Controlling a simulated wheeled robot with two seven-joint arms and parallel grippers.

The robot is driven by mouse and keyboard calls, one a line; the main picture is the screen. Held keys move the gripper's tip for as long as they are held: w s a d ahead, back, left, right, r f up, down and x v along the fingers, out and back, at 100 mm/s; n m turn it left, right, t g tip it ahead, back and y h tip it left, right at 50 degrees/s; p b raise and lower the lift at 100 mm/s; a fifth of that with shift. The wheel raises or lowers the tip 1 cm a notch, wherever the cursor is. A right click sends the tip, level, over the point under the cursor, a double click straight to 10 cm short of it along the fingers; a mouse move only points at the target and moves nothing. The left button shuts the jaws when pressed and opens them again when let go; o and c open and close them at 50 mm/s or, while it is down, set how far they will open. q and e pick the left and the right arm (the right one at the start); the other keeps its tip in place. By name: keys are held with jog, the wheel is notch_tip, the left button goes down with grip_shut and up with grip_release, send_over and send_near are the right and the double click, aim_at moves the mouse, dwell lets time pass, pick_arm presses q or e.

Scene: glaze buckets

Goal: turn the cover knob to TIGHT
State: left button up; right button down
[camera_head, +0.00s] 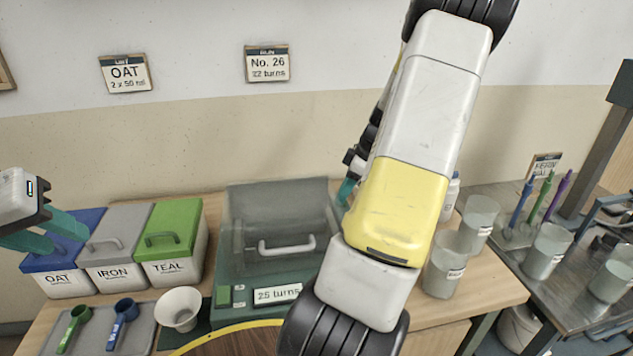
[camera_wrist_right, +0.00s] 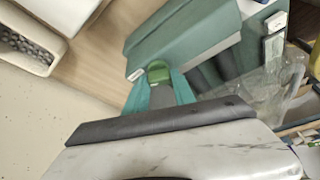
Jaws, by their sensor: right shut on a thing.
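The green machine (camera_head: 235,270) stands mid-table, with a grey see-through cover (camera_head: 280,207) lying over it and a pale handle (camera_head: 287,247) on its front. In the right wrist view, the machine's green body (camera_wrist_right: 185,40) lies ahead. My right gripper (camera_wrist_right: 159,88) is shut on a green knob (camera_wrist_right: 158,72) at the machine's side, one teal finger on each side. The knob's TIGHT marking cannot be read. In the head view, my right arm hides the knob, and only a teal fingertip (camera_head: 346,191) shows. My left gripper (camera_head: 70,241) is open and empty at the left.
Bins marked OAT (camera_head: 60,284), IRON (camera_head: 112,276) and TEAL (camera_head: 172,270) stand left of the machine. A tray (camera_head: 140,332) with scoops and a white funnel (camera_head: 180,305) are in front. Clear cups (camera_head: 445,270) stand right. The machine's sign (camera_head: 277,294) reads "25 turns".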

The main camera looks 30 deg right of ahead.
jog(key=shift+m+t+h, duration=0.3)
jog(key=shift+m, duration=0.8)
jog(key=c, duration=1)
grip_release()
jog(key=shift+c, duration=0.2)
jog(key=shift+a, duration=0.1)
